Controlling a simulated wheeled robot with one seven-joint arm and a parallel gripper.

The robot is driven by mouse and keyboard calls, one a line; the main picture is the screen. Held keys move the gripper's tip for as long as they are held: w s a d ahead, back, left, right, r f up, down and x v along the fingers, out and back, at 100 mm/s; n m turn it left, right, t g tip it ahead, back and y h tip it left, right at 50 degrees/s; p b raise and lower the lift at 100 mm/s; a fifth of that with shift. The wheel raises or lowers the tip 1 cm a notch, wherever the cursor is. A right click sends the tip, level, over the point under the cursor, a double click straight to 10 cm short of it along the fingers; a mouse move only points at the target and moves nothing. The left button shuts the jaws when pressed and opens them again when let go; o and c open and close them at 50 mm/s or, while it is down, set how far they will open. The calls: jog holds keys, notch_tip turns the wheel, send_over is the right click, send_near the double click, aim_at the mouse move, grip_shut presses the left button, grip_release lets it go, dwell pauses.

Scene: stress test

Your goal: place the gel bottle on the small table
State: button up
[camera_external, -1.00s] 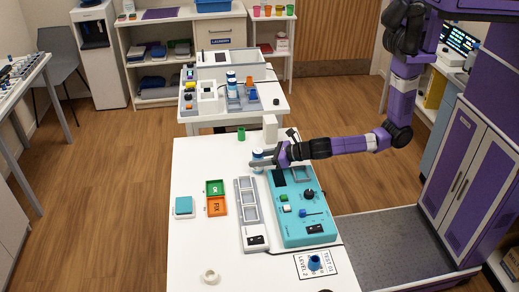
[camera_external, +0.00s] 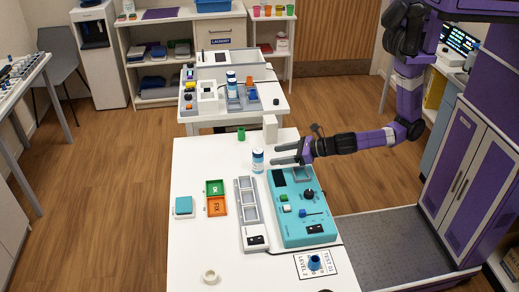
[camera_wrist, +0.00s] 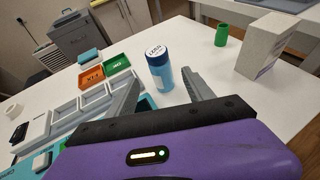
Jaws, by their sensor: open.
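A bottle with a blue body and a white top (camera_external: 258,162), which looks like the gel bottle, stands upright on the near white table (camera_external: 205,255). In the wrist view the bottle (camera_wrist: 160,72) is just beyond my fingertips. My gripper (camera_external: 275,154) is open and empty, to the right of the bottle and apart from it. I cannot tell which table is the one named.
A grey tray strip (camera_external: 250,217) and a teal panel (camera_external: 312,222) lie in front of the bottle. Green and orange trays (camera_external: 215,206) are to its left. A green cup (camera_external: 241,134) and a pale box (camera_external: 270,127) stand behind it. The table's left front is mostly clear.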

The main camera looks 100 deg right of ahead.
aim_at(262, 158)
jog(key=shift+o, duration=0.5)
jog(key=shift+v, duration=1.6)
jog(key=shift+w, duration=0.1)
jog(key=b+x, duration=0.2)
jog(key=x, duration=0.1)
jog(key=shift+w+a, duration=0.1)
jog(key=shift+a, duration=0.1)
jog(key=shift+x, duration=1.1)
jog(key=shift+d+x, duration=0.15)
jog(key=shift+x, duration=1.15)
jog(key=shift+d+x, duration=0.1)
jog(key=shift+x, duration=1.25)
jog(key=shift+f, duration=0.1)
grip_shut()
